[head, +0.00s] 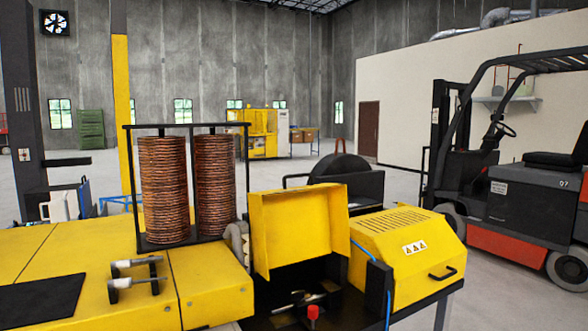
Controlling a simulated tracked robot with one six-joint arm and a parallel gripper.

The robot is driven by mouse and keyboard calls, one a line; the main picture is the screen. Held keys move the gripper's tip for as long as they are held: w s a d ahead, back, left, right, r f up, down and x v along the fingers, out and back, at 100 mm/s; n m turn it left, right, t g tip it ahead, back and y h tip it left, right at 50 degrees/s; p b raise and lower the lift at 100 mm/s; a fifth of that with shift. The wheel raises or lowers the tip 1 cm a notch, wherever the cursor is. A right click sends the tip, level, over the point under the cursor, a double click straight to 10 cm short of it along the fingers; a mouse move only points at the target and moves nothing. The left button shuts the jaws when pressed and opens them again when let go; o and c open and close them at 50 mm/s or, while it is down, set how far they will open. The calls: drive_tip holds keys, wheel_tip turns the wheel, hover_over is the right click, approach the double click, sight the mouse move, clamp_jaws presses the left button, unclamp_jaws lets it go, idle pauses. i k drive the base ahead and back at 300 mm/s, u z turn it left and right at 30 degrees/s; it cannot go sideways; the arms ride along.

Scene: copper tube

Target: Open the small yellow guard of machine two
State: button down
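A small yellow guard (290,232) stands raised on the yellow machine in the foreground, with its folded side panel at the right. Below it a dark open bay (290,290) shows metal parts and a red knob (313,312). To its right a larger yellow cover (405,240) with vent slots, warning labels and a black handle (443,273) is down. No machine number is readable, so I cannot tell by a label which is machine two. My gripper is not in this view.
Two copper tube coils (163,190) stand in a black frame left of the guard. Metal rollers (136,277) sit on the yellow deck at the left. A forklift (520,190) stands at the right. Another yellow machine (258,135) is far back. Open floor lies between.

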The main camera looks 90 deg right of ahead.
sight(301, 221)
drive_tip(key=u, duration=0.05)
drive_tip(key=k, duration=2.05)
drive_tip(key=z, duration=2.45)
drive_tip(key=i, duration=0.1)
drive_tip(key=u, duration=0.35)
